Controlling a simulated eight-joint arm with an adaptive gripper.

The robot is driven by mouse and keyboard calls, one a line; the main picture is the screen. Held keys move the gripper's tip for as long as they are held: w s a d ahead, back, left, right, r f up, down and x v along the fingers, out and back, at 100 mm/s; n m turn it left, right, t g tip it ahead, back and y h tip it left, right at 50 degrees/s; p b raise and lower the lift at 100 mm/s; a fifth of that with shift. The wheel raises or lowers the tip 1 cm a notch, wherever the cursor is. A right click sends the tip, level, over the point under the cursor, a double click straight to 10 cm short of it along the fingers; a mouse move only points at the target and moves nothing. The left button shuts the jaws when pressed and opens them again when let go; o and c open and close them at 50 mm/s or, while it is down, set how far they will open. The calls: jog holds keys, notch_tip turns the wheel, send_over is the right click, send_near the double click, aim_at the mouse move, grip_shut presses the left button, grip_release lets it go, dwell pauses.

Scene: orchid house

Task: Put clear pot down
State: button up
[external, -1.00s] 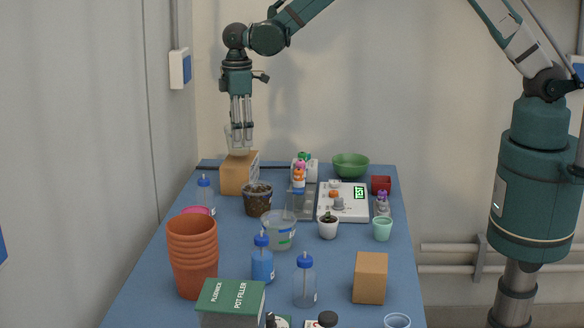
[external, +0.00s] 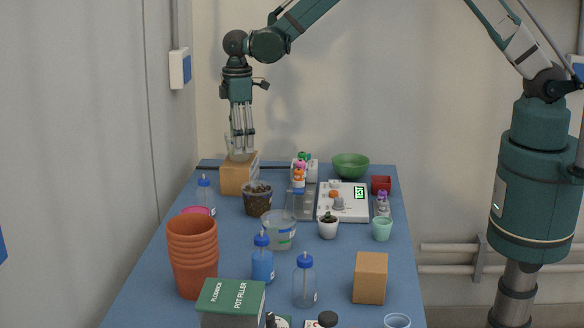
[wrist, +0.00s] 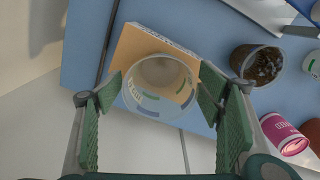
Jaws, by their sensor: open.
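The clear pot (wrist: 160,88) is see-through with coloured marks on its wall. In the wrist view it shows between my two green finger pads, over the cardboard box (wrist: 133,48). In the external view the pot (external: 239,155) is faint at the top of the box (external: 235,179) at the table's far left. My gripper (external: 242,150) points straight down at it, open, with a finger on either side. Whether the pads still touch the pot, and whether its base rests fully on the box, I cannot tell.
A pot of bark (external: 257,198) and another clear tub (external: 278,231) stand nearer on the blue table. A blue-capped bottle (external: 205,191) is left of them. A white scale (external: 343,201) and a green bowl (external: 350,166) are to the right. The wall is close behind.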

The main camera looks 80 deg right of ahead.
jog(key=shift+r, duration=0.2)
notch_tip(320, 180, up, 12)
dwell(0.8)
dwell(0.6)
